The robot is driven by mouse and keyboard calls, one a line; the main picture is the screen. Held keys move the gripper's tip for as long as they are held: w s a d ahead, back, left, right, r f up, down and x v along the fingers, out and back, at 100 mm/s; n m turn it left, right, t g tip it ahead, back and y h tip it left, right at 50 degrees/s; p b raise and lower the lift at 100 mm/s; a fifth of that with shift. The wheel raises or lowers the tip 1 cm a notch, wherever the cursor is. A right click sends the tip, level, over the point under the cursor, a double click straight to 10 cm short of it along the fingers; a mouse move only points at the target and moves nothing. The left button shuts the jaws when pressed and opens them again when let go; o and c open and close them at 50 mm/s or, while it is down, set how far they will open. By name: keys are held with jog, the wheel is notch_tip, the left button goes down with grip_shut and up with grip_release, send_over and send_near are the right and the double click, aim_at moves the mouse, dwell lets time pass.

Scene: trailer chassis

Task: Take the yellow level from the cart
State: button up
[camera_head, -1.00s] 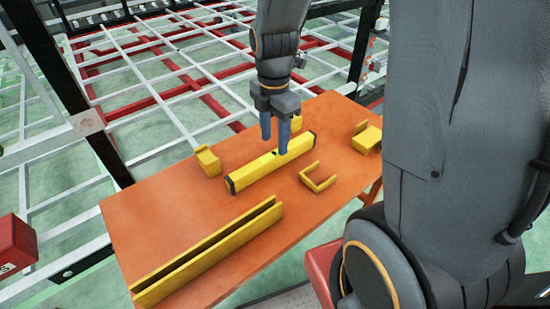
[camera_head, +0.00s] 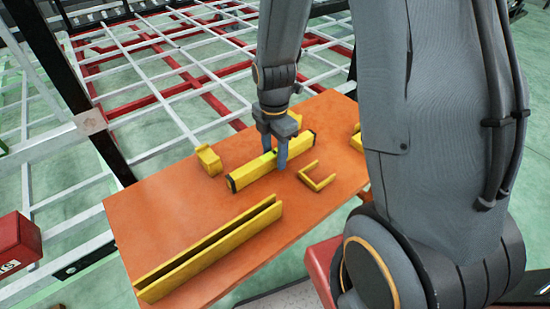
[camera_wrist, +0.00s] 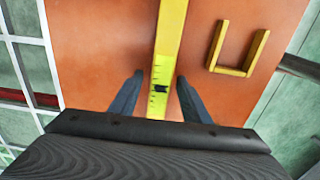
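The yellow level (camera_head: 250,171) is a long bar with black end caps lying on the orange top of the cart (camera_head: 160,205). In the wrist view the level (camera_wrist: 169,45) runs up the middle between my two fingers. My gripper (camera_head: 275,160) is pointed down over the level, with one finger on each side of it. The fingers are open, and in the wrist view (camera_wrist: 160,88) a gap shows between each finger and the level. The far finger is partly hidden behind the level in the head view.
A yellow U-shaped bracket (camera_head: 319,177) lies close to the right of the level. A yellow block (camera_head: 208,160) stands to its left. A long yellow channel (camera_head: 210,250) lies at the near edge. A white and red frame (camera_head: 170,80) stands behind the cart.

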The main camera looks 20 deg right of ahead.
grip_shut()
jog(key=shift+r, duration=0.1)
